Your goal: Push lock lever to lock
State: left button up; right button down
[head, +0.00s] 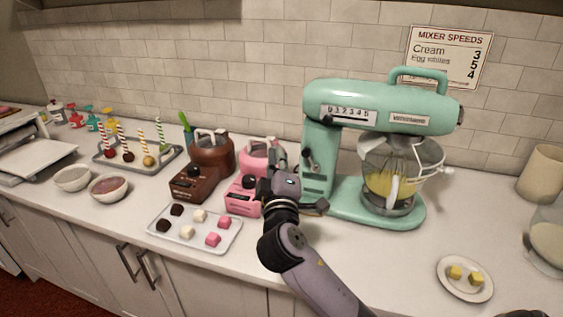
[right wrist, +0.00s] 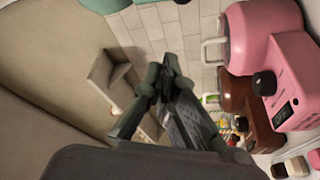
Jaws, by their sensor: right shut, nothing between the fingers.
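The teal stand mixer (head: 385,105) stands on the counter with its head level above a glass bowl of yellow batter. A small dark lever (head: 306,154) sits on the left side of its neck; I cannot tell its setting. My right gripper (head: 279,150) points up just left of the mixer's neck, in front of the pink machine, apart from the dark lever. In the right wrist view its fingers (right wrist: 168,72) are together and empty. My left gripper is not in view.
A pink melting pot (head: 243,196) and a brown one (head: 193,183) stand left of my right gripper. A tray of sweets (head: 168,244) lies in front of them. A small plate (head: 444,270) with yellow cubes is at right. The front counter between is clear.

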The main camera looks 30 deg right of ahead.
aim_at(311, 162)
jog(key=p+x, duration=0.1)
jog(key=x, duration=0.5)
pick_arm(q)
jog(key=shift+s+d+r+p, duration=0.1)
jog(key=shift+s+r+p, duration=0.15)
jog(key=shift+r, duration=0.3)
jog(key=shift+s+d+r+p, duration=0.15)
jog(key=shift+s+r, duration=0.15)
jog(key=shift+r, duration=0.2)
pick_arm(e)
jog(key=s+d+f, duration=0.2)
jog(key=s, duration=0.1)
jog(key=shift+d, duration=0.15)
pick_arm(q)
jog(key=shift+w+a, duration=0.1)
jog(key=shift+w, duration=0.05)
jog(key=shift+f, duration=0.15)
pick_arm(e)
jog(key=shift+s, duration=0.1)
pick_arm(q)
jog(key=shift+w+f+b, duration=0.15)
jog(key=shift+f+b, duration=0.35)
jog(key=shift+b, duration=0.2)
pick_arm(e)
jog(key=shift+s+d+m, duration=0.1)
jog(key=shift+d+m, duration=0.05)
jog(key=shift+m, duration=0.25)
